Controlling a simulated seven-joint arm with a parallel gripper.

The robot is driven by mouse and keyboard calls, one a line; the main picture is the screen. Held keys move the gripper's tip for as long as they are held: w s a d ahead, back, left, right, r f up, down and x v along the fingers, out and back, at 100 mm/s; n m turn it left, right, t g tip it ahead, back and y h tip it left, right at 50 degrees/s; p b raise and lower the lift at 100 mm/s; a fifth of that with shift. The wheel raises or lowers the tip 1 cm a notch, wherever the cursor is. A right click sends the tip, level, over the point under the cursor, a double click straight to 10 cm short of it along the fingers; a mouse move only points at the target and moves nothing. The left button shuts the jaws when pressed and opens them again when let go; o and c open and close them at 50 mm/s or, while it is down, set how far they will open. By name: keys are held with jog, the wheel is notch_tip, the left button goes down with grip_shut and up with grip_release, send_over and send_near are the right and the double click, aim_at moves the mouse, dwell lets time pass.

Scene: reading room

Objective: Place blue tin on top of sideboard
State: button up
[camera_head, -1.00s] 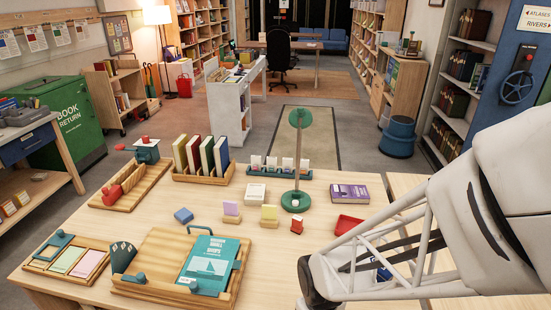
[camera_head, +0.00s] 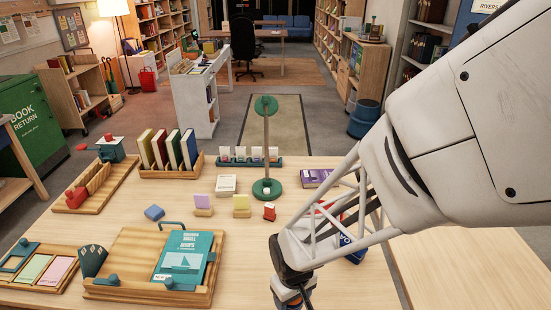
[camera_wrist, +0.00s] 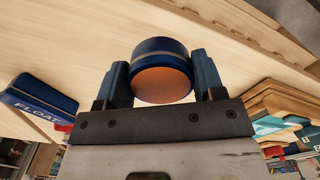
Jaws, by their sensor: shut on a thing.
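The blue tin (camera_wrist: 162,76) is a short round tin with a blue side and a copper-coloured end facing the camera. My gripper (camera_wrist: 161,62) is shut on it, one finger on each side. In the head view my gripper (camera_head: 292,298) is at the bottom edge, over the front of the table, and the tin is mostly hidden or cut off there. A bare wooden surface (camera_head: 465,268) adjoins the table on the right. I cannot tell whether it is the sideboard.
The table (camera_head: 245,262) holds a wooden tray with a teal book (camera_head: 184,262), small blocks, a green stand (camera_head: 267,188) and book racks. A blue box with white letters (camera_head: 352,250) lies behind my arm; it shows in the wrist view (camera_wrist: 40,100).

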send_over(275, 267)
jog(key=s, duration=0.2)
jog(key=shift+s+f, duration=0.1)
jog(key=shift+f, duration=0.5)
jog(key=shift+f, duration=1.75)
jog(key=shift+f, duration=0.15)
jog(key=o, duration=1)
jog(key=shift+c, duration=0.2)
notch_tip(275, 267, up, 12)
